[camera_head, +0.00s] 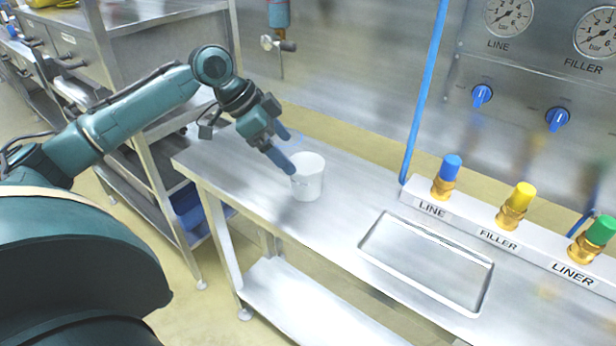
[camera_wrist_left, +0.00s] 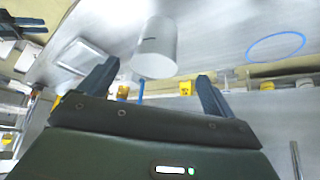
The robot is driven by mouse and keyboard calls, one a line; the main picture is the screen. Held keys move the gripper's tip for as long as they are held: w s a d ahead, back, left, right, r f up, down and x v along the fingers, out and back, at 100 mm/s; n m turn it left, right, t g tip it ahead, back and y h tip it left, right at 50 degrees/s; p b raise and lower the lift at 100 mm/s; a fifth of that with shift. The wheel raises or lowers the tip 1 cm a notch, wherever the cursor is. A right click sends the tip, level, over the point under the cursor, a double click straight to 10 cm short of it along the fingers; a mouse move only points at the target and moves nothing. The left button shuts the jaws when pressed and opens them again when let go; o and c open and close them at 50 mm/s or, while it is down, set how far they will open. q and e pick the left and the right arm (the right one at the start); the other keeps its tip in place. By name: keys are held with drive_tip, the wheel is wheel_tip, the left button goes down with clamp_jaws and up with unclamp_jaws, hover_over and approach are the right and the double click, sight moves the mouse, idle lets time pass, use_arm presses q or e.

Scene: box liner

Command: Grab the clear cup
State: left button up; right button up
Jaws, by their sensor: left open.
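A whitish cup (camera_head: 309,178) stands upright on the steel bench; I cannot tell whether it is clear or opaque. It also shows in the left wrist view (camera_wrist_left: 155,50), beyond the gap between the fingers. My left gripper (camera_head: 289,155) is open at the cup's upper left. One finger overlaps the cup's left edge in the head view; I cannot tell if it touches. In the left wrist view both fingers (camera_wrist_left: 157,82) are spread with nothing between them. My right gripper is out of view.
A thin blue ring (camera_wrist_left: 277,47) lies on the bench to one side of the cup. A shallow recessed tray (camera_head: 425,262) is to the cup's right. Valves with blue, yellow (camera_head: 517,205) and green caps line the back. A blue hose (camera_head: 424,95) rises behind.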

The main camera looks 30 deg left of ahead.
sight(306, 171)
use_arm(q)
drive_tip(key=shift+x, duration=1.15)
drive_tip(key=shift+d+x, duration=0.15)
drive_tip(key=shift+x, duration=1.2)
drive_tip(key=shift+d+x, duration=0.2)
drive_tip(key=shift+x, duration=1.2)
drive_tip(key=shift+s+r, duration=0.1)
drive_tip(key=shift+r, duration=0.05)
drive_tip(key=c, duration=1)
